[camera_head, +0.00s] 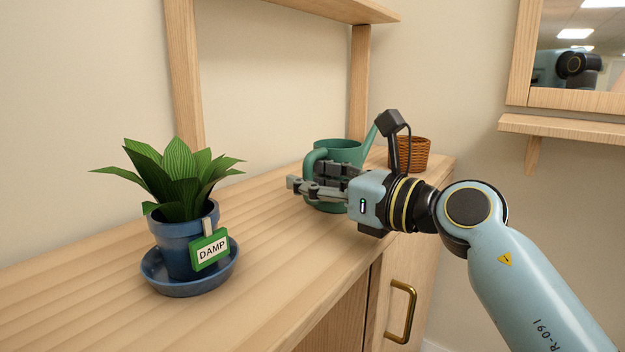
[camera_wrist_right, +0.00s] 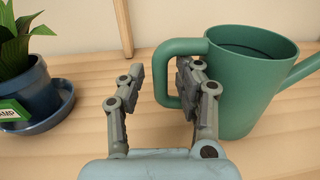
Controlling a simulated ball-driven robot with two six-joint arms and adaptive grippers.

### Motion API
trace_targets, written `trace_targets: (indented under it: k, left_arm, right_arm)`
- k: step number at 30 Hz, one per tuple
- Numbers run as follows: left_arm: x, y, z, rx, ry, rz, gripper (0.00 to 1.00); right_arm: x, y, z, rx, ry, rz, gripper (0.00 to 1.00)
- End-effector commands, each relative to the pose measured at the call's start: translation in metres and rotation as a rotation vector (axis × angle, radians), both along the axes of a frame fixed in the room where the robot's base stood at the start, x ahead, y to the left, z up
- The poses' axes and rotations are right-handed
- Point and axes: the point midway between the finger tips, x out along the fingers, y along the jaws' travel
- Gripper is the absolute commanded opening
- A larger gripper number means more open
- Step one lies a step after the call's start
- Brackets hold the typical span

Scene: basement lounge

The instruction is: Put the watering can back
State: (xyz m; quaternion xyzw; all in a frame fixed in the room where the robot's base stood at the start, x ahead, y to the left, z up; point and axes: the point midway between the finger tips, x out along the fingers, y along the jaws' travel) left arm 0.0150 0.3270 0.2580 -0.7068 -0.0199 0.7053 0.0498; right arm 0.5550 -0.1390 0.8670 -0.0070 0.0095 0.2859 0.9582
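The green watering can (camera_head: 341,152) stands upright on the wooden cabinet top, behind my right gripper in the head view; its spout points right. It also shows in the right wrist view (camera_wrist_right: 246,85), with its loop handle (camera_wrist_right: 166,75) toward the left. My right gripper (camera_head: 306,187) is open. In the wrist view its fingers (camera_wrist_right: 160,80) stand apart, one left of the handle's upright bar and the other to its right, by the handle opening; the bar shows between them. I cannot tell whether they touch it. My left gripper is not in view.
A potted plant (camera_head: 184,235) with a green "DAMP" tag (camera_head: 209,250) stands in a blue saucer (camera_head: 190,285) on the left of the cabinet top (camera_head: 265,285). A brown wicker basket (camera_head: 414,153) stands behind the can at right. Wooden uprights (camera_head: 184,80) rise along the wall.

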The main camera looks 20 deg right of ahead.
Motion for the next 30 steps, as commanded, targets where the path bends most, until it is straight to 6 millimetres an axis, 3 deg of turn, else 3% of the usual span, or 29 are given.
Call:
trace_targets:
  k: [8, 21, 30]
  left_arm:
    - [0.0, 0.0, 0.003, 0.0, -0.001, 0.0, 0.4]
    - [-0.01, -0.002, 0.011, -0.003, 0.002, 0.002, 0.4]
    - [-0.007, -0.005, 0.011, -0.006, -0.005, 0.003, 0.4]
  right_arm:
    - [-0.007, -0.005, 0.002, -0.004, 0.0, -0.002, 0.34]
    - [-0.083, -0.054, 0.005, -0.006, 0.001, 0.003, 0.34]
    - [-0.1, -0.065, 0.006, -0.002, -0.001, 0.002, 0.34]
